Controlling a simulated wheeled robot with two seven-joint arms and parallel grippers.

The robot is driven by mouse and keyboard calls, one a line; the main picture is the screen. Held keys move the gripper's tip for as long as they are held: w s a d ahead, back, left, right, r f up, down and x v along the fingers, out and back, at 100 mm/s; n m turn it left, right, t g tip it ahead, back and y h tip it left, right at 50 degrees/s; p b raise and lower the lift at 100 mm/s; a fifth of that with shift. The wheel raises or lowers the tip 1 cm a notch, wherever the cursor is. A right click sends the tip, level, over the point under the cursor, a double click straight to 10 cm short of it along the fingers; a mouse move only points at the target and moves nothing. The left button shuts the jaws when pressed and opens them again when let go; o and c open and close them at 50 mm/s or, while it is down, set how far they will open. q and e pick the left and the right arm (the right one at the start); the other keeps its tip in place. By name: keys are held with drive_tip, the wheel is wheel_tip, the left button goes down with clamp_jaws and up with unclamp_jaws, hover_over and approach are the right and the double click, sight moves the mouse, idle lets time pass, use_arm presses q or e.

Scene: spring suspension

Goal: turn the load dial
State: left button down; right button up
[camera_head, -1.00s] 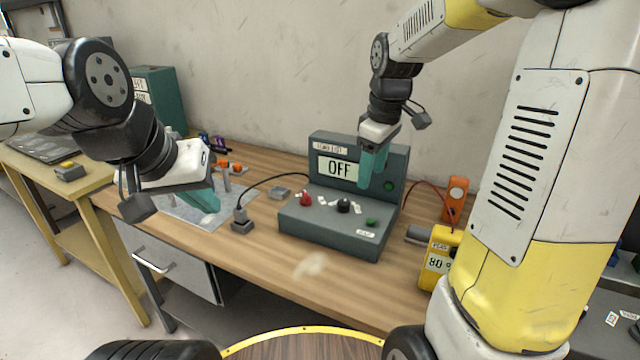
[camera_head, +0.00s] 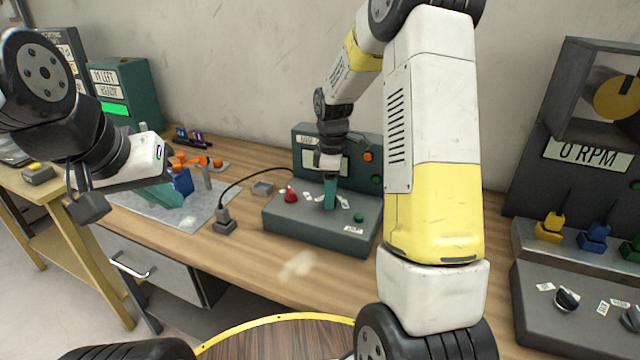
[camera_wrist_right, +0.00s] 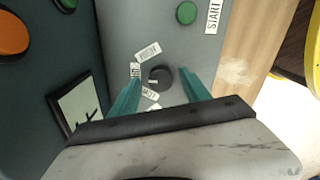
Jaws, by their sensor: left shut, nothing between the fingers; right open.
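The dial is a small black knob (camera_wrist_right: 160,76) with white labels around it on the sloped face of a grey-green console (camera_head: 285,217). In the head view my right gripper hides the knob. My right gripper (camera_head: 330,205) points down at the console. In the right wrist view its two teal fingers (camera_wrist_right: 160,84) are open, one on each side of the knob; I cannot tell whether they touch it. My left gripper (camera_head: 170,203) is shut and empty, over the grey mat at the left of the bench.
A red knob (camera_head: 290,195) and a green button (camera_head: 358,217) flank the dial. An orange button (camera_head: 367,156) is on the upright panel. A cable runs to a small block (camera_head: 224,222). Another station reading "0 RPM" (camera_head: 588,153) stands right. The front bench is mostly clear.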

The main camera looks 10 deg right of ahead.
drive_tip(key=shift+f, duration=0.25)
drive_tip(key=shift+c, duration=0.4)
clamp_jaws()
drive_tip(key=shift+m, duration=0.4)
drive_tip(key=m, duration=0.5)
drive_tip(key=shift+m, duration=0.3)
drive_tip(key=m, duration=0.5)
drive_tip(key=shift+r, duration=0.1)
drive_tip(key=shift+m, duration=0.4)
